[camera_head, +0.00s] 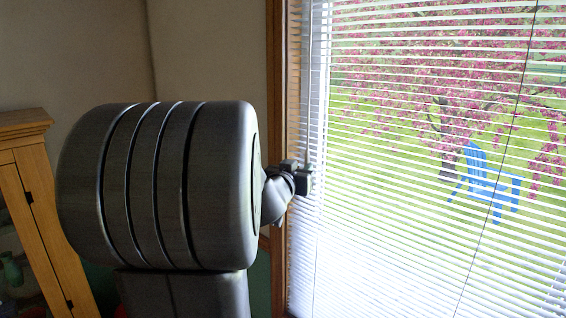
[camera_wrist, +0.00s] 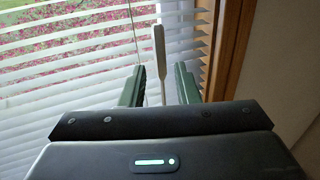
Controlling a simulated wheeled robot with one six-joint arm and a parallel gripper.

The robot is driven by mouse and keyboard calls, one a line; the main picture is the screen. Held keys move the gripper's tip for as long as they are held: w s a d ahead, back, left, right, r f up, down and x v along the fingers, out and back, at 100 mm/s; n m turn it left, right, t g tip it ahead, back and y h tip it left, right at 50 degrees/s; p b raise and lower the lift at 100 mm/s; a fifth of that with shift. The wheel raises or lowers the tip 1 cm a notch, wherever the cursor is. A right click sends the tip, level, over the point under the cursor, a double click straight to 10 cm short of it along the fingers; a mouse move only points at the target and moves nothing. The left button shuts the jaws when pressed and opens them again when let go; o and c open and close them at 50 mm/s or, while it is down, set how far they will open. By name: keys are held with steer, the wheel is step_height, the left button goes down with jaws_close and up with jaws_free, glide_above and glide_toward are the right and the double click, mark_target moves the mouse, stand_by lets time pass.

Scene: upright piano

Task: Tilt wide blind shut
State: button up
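The wide blind (camera_head: 420,180) covers the window at the right of the head view, and its slats are open enough to show the garden. It also fills the left of the wrist view (camera_wrist: 80,65). A pale tilt wand (camera_wrist: 158,50) hangs in front of the blind near its edge by the frame. My gripper (camera_wrist: 160,82) is open, with one finger on each side of the wand in the picture. Gaps show on both sides, so neither finger appears to touch it. In the head view my gripper (camera_head: 303,179) is small, close to the blind's left edge; the wand is hard to make out there.
A wooden window frame (camera_head: 276,90) runs beside the blind, with bare wall (camera_head: 210,50) left of it. A wooden cabinet (camera_head: 35,200) with glass stands at the far left. A thin dark cord (camera_head: 510,130) crosses the blind. A blue chair (camera_head: 485,180) is outside.

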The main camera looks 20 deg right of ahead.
mark_target(306, 163)
steer(key=x, duration=0.5)
steer(key=shift+w+d, duration=0.25)
steer(key=shift+w, duration=0.1)
jaws_close()
